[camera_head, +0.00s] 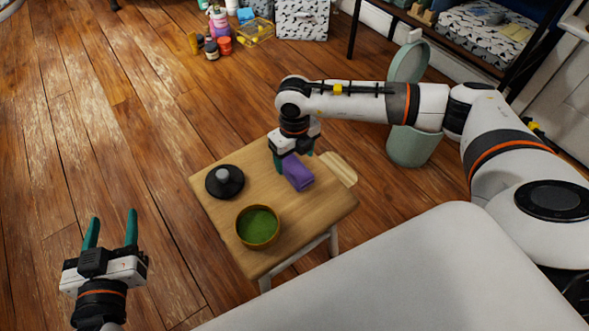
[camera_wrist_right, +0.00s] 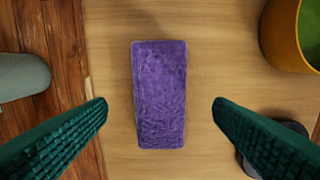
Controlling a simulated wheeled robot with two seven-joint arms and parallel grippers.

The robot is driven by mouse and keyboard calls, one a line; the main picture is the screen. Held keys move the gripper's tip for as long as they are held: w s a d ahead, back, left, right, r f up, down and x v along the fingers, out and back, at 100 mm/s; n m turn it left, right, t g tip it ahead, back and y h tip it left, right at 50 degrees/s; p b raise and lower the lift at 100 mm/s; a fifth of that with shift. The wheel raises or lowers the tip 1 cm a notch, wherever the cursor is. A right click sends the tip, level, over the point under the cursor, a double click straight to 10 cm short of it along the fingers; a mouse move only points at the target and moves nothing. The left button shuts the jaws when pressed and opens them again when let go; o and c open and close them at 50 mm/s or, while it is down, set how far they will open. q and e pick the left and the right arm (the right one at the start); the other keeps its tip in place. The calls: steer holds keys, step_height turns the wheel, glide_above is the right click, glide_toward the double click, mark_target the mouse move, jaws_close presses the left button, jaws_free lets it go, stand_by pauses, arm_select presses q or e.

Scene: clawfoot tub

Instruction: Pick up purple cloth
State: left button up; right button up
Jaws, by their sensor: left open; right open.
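The purple cloth (camera_head: 297,173) is a folded block lying on the small wooden table (camera_head: 215,213), near its right-hand back part. In the right wrist view the purple cloth (camera_wrist_right: 160,95) lies between the two green fingers, with wood showing on both sides. My right gripper (camera_head: 293,165) is open above the cloth, pointing down, and the fingers (camera_wrist_right: 160,110) are apart from it. My left gripper (camera_head: 111,232) is open and empty, off the table to the left.
On the table, a bowl with green contents (camera_head: 258,227) stands near the front and a dark lid-like object (camera_head: 224,181) to the left. A pale green bin (camera_head: 415,147) stands behind the table. Several bottles and boxes (camera_head: 225,45) are at the back. The floor at left is clear.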

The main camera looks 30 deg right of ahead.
mark_target(295, 165)
step_height(295, 165, down, 4)
steer(key=shift+w+f+b, duration=0.1)
steer(key=shift+b, duration=0.6)
steer(key=shift+f, duration=0.25)
arm_select(q)
step_height(295, 165, up, 6)
steer(key=d+t+h, duration=0.1)
steer(key=t, duration=0.3)
steer(key=shift+w, duration=0.2)
arm_select(e)
steer(key=c, duration=1)
